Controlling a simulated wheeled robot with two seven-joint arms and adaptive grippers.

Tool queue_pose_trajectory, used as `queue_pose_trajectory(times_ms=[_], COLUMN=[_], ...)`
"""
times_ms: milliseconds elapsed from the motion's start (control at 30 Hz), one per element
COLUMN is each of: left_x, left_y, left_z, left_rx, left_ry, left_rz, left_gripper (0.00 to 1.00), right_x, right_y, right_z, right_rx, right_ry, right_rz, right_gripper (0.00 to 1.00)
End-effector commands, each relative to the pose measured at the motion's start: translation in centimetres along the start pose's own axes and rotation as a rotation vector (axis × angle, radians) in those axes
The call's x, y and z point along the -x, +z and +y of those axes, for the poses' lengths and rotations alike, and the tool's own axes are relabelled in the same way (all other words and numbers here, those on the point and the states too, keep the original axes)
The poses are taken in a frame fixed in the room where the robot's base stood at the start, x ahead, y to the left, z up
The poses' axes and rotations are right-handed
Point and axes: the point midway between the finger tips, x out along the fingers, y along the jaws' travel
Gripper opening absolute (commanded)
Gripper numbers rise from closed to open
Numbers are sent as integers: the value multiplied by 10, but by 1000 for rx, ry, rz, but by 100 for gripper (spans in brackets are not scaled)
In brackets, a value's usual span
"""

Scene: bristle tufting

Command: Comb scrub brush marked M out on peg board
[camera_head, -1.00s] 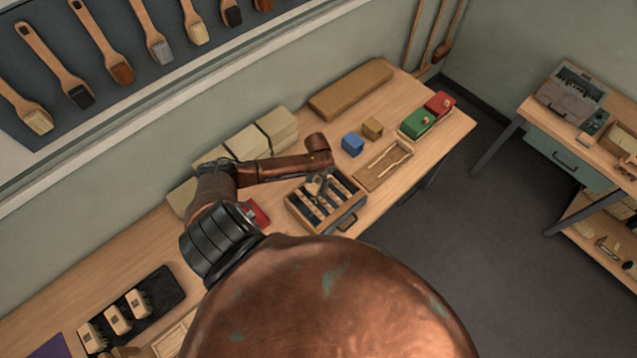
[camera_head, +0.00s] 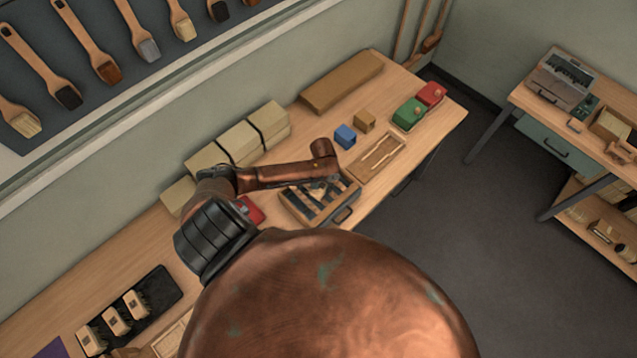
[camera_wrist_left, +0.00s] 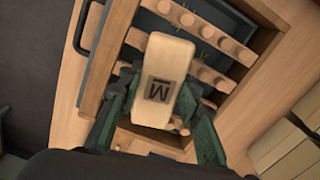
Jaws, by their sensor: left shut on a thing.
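In the left wrist view, a pale wooden scrub brush (camera_wrist_left: 165,62) shows a dark M on its top. My left gripper (camera_wrist_left: 158,120) has its green fingers shut on the brush's sides. The brush is over the peg board (camera_wrist_left: 101,60), a wooden frame with rows of round pegs on slats. Its bristles are hidden beneath it, so I cannot tell whether they touch the pegs. My right gripper is not in view.
Several block-like brushes stand on a black mat (camera_head: 164,287) at the lower left. A blue block (camera_head: 345,136), a tan block (camera_head: 364,120) and a shallow wooden tray (camera_head: 395,148) lie beyond the peg board. Pale blocks (camera_head: 239,143) line the wall. A red item (camera_head: 251,211) is close left.

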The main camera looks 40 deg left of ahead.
Motion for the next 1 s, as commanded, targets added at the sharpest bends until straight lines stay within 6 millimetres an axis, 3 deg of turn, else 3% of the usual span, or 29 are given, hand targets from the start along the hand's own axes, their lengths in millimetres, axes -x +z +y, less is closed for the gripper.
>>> queue_pose_trajectory(times_ms=[267, 1000], left_x=[1, -1], left_y=[3, -6], left_z=[13, -29], left_rx=[1, 1], left_ry=[0, -3], left_rz=[0, 2], left_gripper=[13, 13], right_x=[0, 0], right_y=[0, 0], right_z=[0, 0], right_rx=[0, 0], right_ry=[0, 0], right_rz=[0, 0], right_gripper=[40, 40])
